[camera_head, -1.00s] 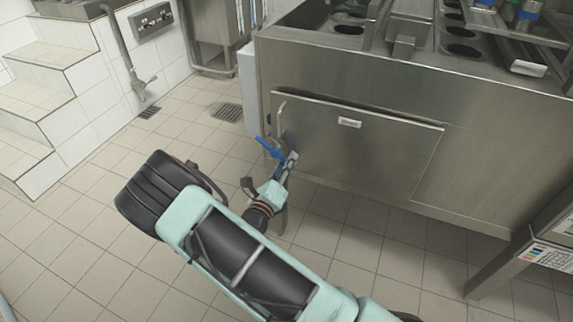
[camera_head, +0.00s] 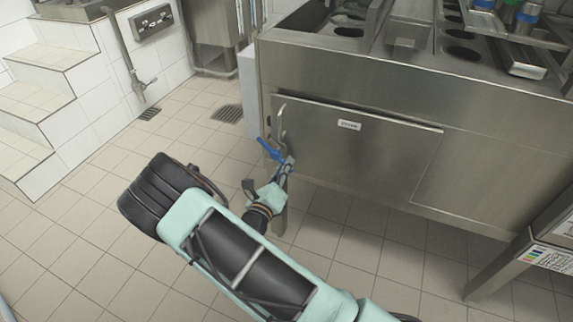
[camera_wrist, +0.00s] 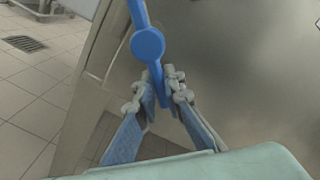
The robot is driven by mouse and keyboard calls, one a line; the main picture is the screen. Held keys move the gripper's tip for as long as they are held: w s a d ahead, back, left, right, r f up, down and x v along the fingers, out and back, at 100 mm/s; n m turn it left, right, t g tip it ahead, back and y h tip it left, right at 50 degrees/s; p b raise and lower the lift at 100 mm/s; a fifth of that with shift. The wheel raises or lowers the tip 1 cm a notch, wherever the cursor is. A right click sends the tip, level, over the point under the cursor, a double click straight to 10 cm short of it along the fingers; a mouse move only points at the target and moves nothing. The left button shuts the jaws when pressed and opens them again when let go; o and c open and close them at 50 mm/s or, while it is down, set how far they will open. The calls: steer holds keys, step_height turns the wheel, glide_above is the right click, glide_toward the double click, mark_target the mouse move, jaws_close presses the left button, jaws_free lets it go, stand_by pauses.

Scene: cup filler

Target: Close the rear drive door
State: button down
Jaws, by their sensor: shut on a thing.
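The rear drive door (camera_head: 350,160) is a flat steel panel with a small label on the front of the steel machine. It sits flush or nearly so; I cannot tell if it is fully seated. A blue lever (camera_head: 267,147) with a round hub is at its left edge. My gripper (camera_head: 284,166) is at the door's lower left. In the wrist view the blue lever (camera_wrist: 148,43) runs down between the fingertips, and my gripper (camera_wrist: 164,92) is shut on its lower end. The steel door face (camera_wrist: 240,70) fills the right side there.
A steel vertical handle (camera_head: 282,118) is at the door's upper left. A floor drain (camera_head: 227,113) lies left of the machine, with white tiled steps (camera_head: 30,110) farther left. A steel stand (camera_head: 510,255) is at lower right. Tiled floor is clear in front.

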steer(key=shift+w+a+f+m, duration=0.1)
steer(key=shift+a+f+m, duration=0.1)
steer(key=shift+m, duration=0.5)
steer(key=shift+a+f+m, duration=0.2)
steer(key=shift+m, duration=0.5)
steer(key=shift+w+d+h+p, duration=0.15)
steer(key=shift+w+h+p, duration=0.15)
steer(key=shift+w, duration=0.25)
steer(key=c, duration=2)
jaws_free()
steer(key=v, duration=1.2)
steer(key=shift+r, duration=0.15)
